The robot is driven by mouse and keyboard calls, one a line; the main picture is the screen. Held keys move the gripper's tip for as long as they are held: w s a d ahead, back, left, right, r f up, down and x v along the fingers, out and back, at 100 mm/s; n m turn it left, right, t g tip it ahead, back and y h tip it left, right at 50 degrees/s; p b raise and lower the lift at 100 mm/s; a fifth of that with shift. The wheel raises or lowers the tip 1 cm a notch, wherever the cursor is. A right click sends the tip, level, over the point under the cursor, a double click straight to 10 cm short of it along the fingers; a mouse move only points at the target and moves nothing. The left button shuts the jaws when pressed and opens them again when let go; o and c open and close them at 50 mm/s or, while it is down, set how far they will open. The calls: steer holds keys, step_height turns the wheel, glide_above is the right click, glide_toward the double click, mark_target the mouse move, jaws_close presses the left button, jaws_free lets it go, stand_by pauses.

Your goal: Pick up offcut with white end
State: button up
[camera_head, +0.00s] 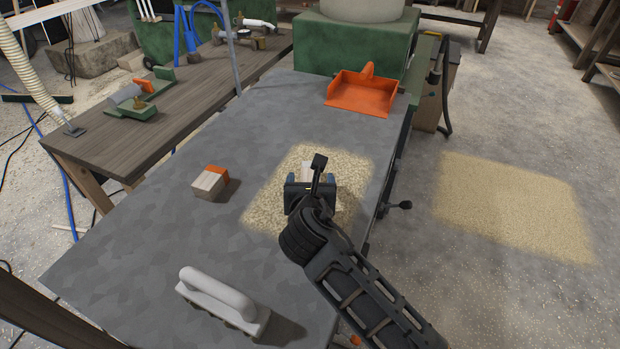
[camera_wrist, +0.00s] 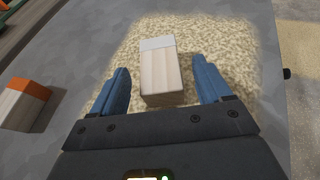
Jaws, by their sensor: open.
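The offcut with the white end (camera_wrist: 161,72) lies on a patch of sawdust on the grey table. It is a pale wood block, its white end (camera_wrist: 157,44) pointing away from my gripper in the wrist view. In the head view only a small part of the offcut (camera_head: 306,168) shows past my gripper (camera_head: 311,184), which hides the rest. In the wrist view my gripper (camera_wrist: 162,88) is open and empty, its blue fingers apart on either side of the offcut. I cannot tell the height gap between fingertips and block.
An offcut with an orange end (camera_head: 209,182) sits left on the grey table (camera_head: 130,240); it also shows in the wrist view (camera_wrist: 24,103). A white-handled brush (camera_head: 222,300) lies near the front. An orange dustpan (camera_head: 361,93) is at the back. A wooden bench (camera_head: 150,115) adjoins at left.

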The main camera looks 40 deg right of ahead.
mark_target(311, 177)
steer(key=x, duration=0.4)
steer(key=shift+w+d+r, duration=0.1)
steer(key=shift+r, duration=0.1)
steer(key=shift+c, duration=0.2)
steer(key=c, duration=1)
